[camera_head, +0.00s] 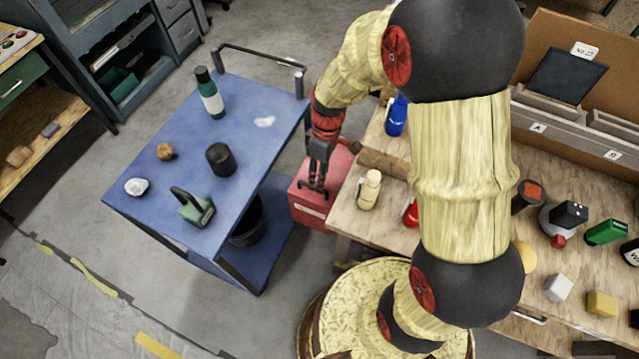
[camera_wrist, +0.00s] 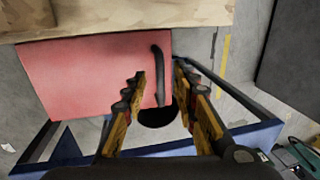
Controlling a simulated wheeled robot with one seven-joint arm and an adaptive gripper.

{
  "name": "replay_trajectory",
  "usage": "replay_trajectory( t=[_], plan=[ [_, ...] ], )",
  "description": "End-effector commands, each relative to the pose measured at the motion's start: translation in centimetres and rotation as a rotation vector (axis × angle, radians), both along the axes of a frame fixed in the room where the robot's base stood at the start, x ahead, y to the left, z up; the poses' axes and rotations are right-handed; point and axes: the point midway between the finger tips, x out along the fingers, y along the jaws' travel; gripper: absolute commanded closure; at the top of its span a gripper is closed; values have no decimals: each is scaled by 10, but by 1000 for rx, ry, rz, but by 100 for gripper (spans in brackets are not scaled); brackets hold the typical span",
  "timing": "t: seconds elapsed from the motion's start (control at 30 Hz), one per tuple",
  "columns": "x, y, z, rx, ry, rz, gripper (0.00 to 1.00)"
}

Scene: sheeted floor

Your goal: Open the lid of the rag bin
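The rag bin (camera_head: 312,214) is a red box on the floor between the blue cart and the wooden bench. Its red lid (camera_wrist: 85,75) looks flat and down, with a dark bar handle (camera_wrist: 158,65) along one edge in the wrist view. My gripper (camera_head: 314,187) points down over the bin in the head view and hides part of its top. In the wrist view my gripper (camera_wrist: 161,72) is open, its fingers apart on either side of the handle. I cannot tell whether either finger touches the handle.
The blue cart (camera_head: 143,197) stands close on the left, carrying a bottle, a dark cylinder and other items. A black bucket (camera_head: 247,222) is on its lower shelf. The wooden bench (camera_head: 385,228) edges the bin's right side, with a cream bottle (camera_head: 369,190) near its edge.

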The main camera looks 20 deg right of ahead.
Motion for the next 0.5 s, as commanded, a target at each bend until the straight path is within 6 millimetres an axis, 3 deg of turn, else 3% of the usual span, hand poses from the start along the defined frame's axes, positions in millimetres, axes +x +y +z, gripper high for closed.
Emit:
replay_trajectory(
  t=[0.2, 0.5],
  plan=[
    [-3, 3, -20, 1, -1, -1, 71],
    [-3, 3, -22, 0, -1, -2, 71]
  ],
)
